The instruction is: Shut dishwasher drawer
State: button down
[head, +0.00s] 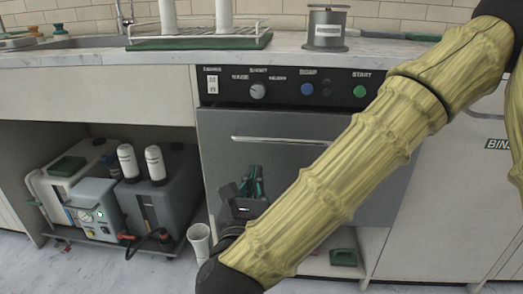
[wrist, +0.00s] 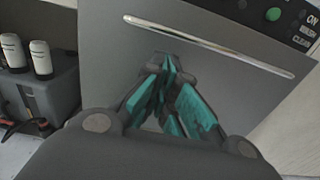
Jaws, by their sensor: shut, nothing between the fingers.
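The dishwasher drawer has a plain grey front (head: 225,155) with a long silver handle bar (head: 285,139). Its top edge sits just under the black control panel (head: 285,88), and no open gap shows there in the head view. The same grey front (wrist: 225,85) and handle (wrist: 205,45) fill much of the wrist view. My gripper (head: 253,178), with teal finger pads, is shut and empty in front of the panel, below the handle. Its fingertips (wrist: 167,65) are close to the panel; I cannot tell whether they touch it. My arm hides the right part of the drawer front.
Grey and white machines with bottles (head: 140,190) stand in the open bay to the left. A white cup (head: 200,243) stands low beside my wrist. A metal canister (head: 326,27) and a green-based rack (head: 200,41) stand on the counter. Cabinet fronts are at right.

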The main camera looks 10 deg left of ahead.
jog(key=w+p, duration=0.1)
jog(key=b, duration=0.4)
send_near(263, 144)
jog(key=w, duration=0.5)
jog(key=shift+w+f, duration=0.1)
jog(key=shift+w+b, duration=0.55)
jog(key=shift+w, duration=0.4)
jog(key=w, duration=0.5)
jog(key=shift+p, duration=0.3)
jog(key=shift+w+d+r, duration=0.1)
jog(key=shift+w+r, duration=0.05)
jog(key=shift+r, duration=0.15)
